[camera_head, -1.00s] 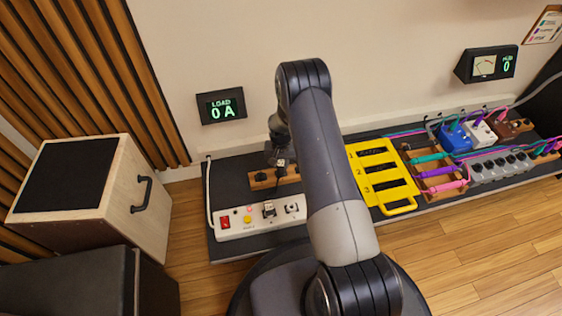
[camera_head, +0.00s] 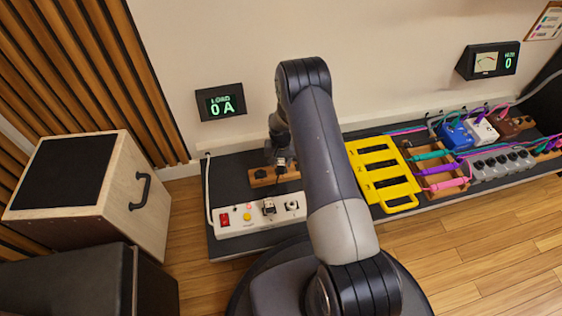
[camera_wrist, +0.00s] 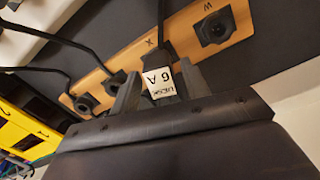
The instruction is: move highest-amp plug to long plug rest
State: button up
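A plug with a white "6 A" label (camera_wrist: 160,82) is between the two fingers of my gripper (camera_wrist: 159,88) in the wrist view. It stands at or just over the "X" place of the long wooden plug rest (camera_wrist: 113,67). The fingers flank it closely; contact is not clear. Another plug (camera_head: 269,208) is on the strip.
The white power strip (camera_head: 235,228) has a red switch. The load display (camera_head: 220,104) reads 0 A. A yellow numbered rack (camera_head: 401,189), a wooden cable rack (camera_head: 408,152) and pedals (camera_head: 455,137) are to the right. A wooden box (camera_head: 122,204) stands left.

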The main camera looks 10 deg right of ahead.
jog(key=shift+o, duration=0.6)
notch_tip(320, 180, up, 11)
jog(key=p, duration=0.4)
jog(key=shift+f, duration=0.1)
jog(key=shift+f, duration=0.1)
notch_tip(320, 180, down, 11)
jog(key=b, duration=0.4)
jog(key=shift+f, duration=0.15)
jog(key=shift+r+p, duration=0.85)
jog(key=shift+r, duration=0.6)
jog(key=shift+f, duration=0.15)
